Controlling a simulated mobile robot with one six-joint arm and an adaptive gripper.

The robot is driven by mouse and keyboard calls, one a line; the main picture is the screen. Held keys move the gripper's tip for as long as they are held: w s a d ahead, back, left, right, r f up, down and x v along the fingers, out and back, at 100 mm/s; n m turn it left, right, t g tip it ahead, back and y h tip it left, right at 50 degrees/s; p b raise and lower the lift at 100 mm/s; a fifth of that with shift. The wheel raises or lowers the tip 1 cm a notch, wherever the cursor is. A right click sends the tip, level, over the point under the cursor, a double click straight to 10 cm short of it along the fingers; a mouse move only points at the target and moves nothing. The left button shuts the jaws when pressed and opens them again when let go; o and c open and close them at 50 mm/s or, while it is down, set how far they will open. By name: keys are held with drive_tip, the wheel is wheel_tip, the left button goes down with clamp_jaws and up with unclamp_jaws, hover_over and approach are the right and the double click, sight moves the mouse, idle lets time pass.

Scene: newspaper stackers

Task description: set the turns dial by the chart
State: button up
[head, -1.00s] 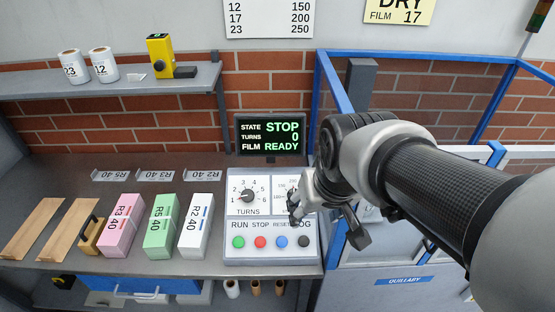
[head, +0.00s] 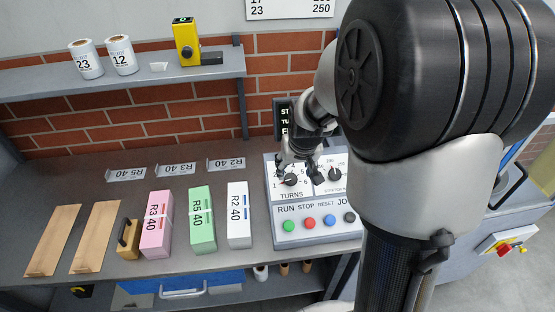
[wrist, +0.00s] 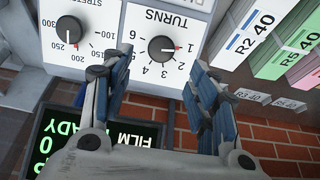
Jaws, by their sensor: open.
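The turns dial is a black knob on the pale control panel (head: 318,225). It shows upside down in the wrist view (wrist: 161,48), with its red mark at 1. In the head view the turns dial (head: 290,179) is partly beneath my gripper (head: 299,163). In the wrist view the fingers of my gripper (wrist: 155,78) are spread wide and empty, pointing towards the panel, with the knob seen between and beyond their tips. I see no contact. A white wall chart (head: 290,8) is cut off at the top; 17, 23 and 250 show on it.
A second black dial, stretch (wrist: 70,30), sits beside the turns dial. A lit screen (wrist: 100,140) is near the fingers and reads FILM READY. Coloured buttons line the panel front. Pink (head: 157,225), green (head: 202,220) and white (head: 238,215) boxes stand to the left.

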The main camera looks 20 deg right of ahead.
sight(292, 178)
drive_tip(key=b+x, duration=0.2)
drive_tip(key=x, duration=0.5)
drive_tip(key=shift+w+f, duration=0.2)
drive_tip(key=shift+f, duration=0.05)
drive_tip(key=shift+c, duration=0.3)
drive_tip(key=c, duration=1)
drive_tip(key=m, duration=0.3)
drive_tip(key=shift+d+m, duration=0.1)
drive_tip(key=shift+m, duration=0.2)
drive_tip(key=shift+s+d+m+t+y+b, duration=0.15)
drive_tip(key=shift+m+b, duration=0.25)
drive_tip(key=shift+m, duration=0.55)
drive_tip(key=shift+w+a+m+t+y+b, duration=0.15)
drive_tip(key=shift+m+y+b, duration=0.2)
drive_tip(key=shift+m, duration=0.6)
drive_tip(key=shift+s+d, duration=0.1)
